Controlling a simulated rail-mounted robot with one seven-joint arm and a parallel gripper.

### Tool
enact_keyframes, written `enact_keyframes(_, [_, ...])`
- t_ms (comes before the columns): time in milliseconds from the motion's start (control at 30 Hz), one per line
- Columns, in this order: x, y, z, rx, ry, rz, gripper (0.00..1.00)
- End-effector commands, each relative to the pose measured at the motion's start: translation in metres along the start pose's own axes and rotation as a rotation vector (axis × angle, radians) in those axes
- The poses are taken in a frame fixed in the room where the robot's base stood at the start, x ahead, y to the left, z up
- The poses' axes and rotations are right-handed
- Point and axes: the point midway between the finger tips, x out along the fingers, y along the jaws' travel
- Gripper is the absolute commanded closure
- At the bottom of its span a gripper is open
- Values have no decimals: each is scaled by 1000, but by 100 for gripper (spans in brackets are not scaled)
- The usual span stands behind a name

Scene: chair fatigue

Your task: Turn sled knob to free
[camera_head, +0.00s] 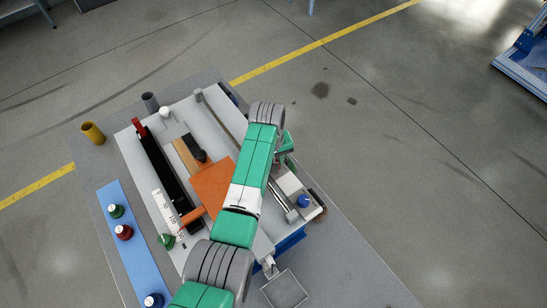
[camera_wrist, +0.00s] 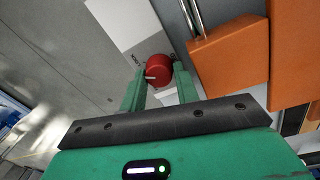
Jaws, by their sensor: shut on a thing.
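A round red knob (camera_wrist: 159,67) with a white pointer mark sits on a white label plate (camera_wrist: 122,22) in the wrist view. The pointer lies toward the left finger. In the head view my arm covers the gripper and this knob.
Orange blocks (camera_wrist: 235,50) and metal rods (camera_wrist: 192,15) lie close right of the fingers. In the head view, the bench (camera_head: 345,240) holds an orange plate (camera_head: 212,184), a blue knob (camera_head: 304,201) and a blue strip (camera_head: 131,258) with several knobs.

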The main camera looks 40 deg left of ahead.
Motion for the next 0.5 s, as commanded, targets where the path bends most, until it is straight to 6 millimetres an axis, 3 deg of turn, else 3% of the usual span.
enact_keyframes(500, [-2,1,1,-490,36,2,92])
